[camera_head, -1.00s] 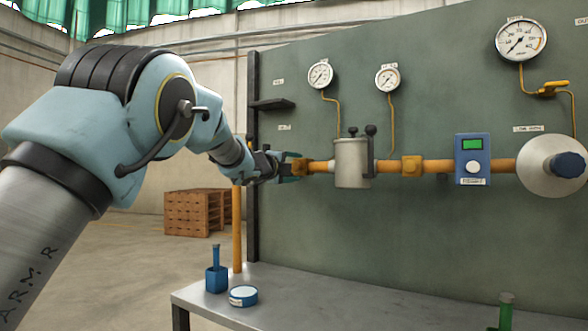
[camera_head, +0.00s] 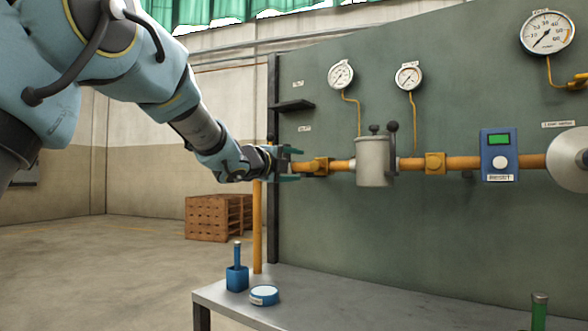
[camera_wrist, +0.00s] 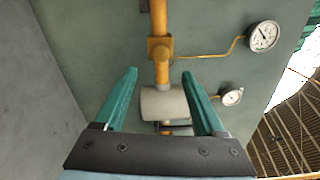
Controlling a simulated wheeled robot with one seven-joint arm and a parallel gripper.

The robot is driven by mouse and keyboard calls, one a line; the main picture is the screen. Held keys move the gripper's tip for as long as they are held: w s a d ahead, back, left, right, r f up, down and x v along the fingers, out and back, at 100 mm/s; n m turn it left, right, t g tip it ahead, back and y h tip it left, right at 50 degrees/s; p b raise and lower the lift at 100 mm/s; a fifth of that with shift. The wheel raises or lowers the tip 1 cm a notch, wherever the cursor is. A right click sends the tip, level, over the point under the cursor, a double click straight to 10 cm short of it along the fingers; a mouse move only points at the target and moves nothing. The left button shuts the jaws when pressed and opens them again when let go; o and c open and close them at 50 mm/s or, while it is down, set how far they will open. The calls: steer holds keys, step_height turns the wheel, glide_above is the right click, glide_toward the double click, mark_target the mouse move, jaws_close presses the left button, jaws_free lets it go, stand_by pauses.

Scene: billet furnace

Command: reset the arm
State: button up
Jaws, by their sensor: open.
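My gripper (camera_head: 292,164) is at the left end of the orange pipe in the head view, with its green fingers apart and nothing between them that I can see held. In the wrist view my gripper (camera_wrist: 162,95) shows two spread green fingers facing the panel. A grey cylinder (camera_wrist: 165,103) on the pipe shows beyond and between the fingertips, apart from them as far as I can tell. My arm comes in from the upper left of the head view.
The green panel (camera_head: 350,230) carries the orange pipe (camera_head: 462,162), a grey canister (camera_head: 372,160), a blue box (camera_head: 499,155) and several gauges. A metal bench (camera_head: 330,297) below holds a blue holder (camera_head: 237,278) and a round tin (camera_head: 264,295). Wooden crates (camera_head: 212,216) stand behind. Floor at left is clear.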

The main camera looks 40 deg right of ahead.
stand_by(0.5)
steer(key=w+a+f+n+t+y, duration=0.35)
steer(key=w+a+f+n, duration=0.3)
steer(key=a, duration=0.35)
steer(key=w+a+f+n+t+y, duration=0.2)
steer(key=w+a+f+n+y, duration=0.2)
steer(key=w+a+f+n, duration=0.45)
steer(key=s+a+f+n+g+y, duration=0.1)
steer(key=a+f+n+y, duration=0.4)
steer(key=a, duration=0.6)
steer(key=a+f+n+g+y, duration=0.1)
steer(key=a+f+n+y, duration=0.1)
steer(key=a+f, duration=0.7)
steer(key=s+a+f+n+g+y, duration=0.1)
steer(key=s+a+f+n+g, duration=0.2)
steer(key=s+a+f+n, duration=0.5)
steer(key=s+a+f+n+g+y, duration=0.15)
steer(key=s+a+n+g, duration=0.25)
steer(key=s+a, duration=0.8)
step_height(320, 180, up, 19)
steer(key=p, duration=1.9)
steer(key=shift+d+r+p, duration=0.15)
steer(key=shift+r+p, duration=0.05)
steer(key=shift+p, duration=0.2)
